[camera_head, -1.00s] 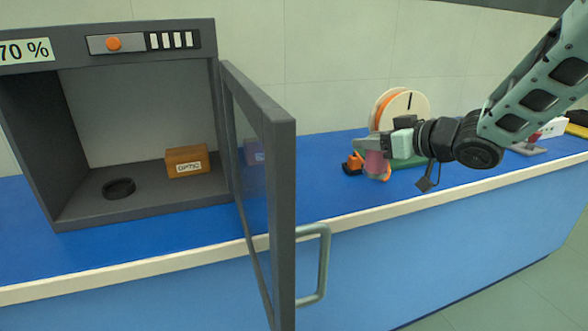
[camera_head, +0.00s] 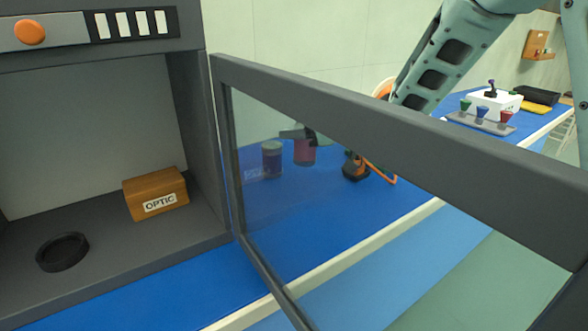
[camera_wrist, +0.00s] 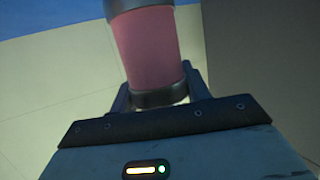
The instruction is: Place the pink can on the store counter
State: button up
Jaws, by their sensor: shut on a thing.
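The pink can (camera_wrist: 148,45) is held between the fingers of my gripper (camera_wrist: 158,92) in the wrist view; it has dark end bands. In the head view the pink can (camera_head: 304,151) shows through the glass of the cabinet door, with my gripper (camera_head: 300,134) at its upper part. The can looks upright there. The blue counter (camera_head: 375,222) runs behind and below it; I cannot tell whether the can touches the counter.
An open cabinet door (camera_head: 400,130) stands between the camera and my gripper. The dark cabinet (camera_head: 185,120) holds a brown OPTIC box (camera_head: 155,193) and a black ring (camera_head: 62,251). A purple can (camera_head: 272,160) stands close left of the pink can. An orange-black tool (camera_head: 356,166) lies right.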

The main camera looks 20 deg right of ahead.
jog(key=shift+f+b, duration=0.5)
jog(key=shift+f, duration=2.9)
jog(key=shift+f, duration=0.2)
jog(key=o, duration=1.1)
jog(key=shift+c, duration=0.2)
jog(key=shift+r, duration=0.15)
jog(key=shift+s+d+r, duration=0.1)
jog(key=shift+d, duration=0.05)
jog(key=v, duration=1.1)
jog(key=shift+s+d+p, duration=0.2)
jog(key=shift+s+p, duration=0.05)
jog(key=shift+p, duration=0.05)
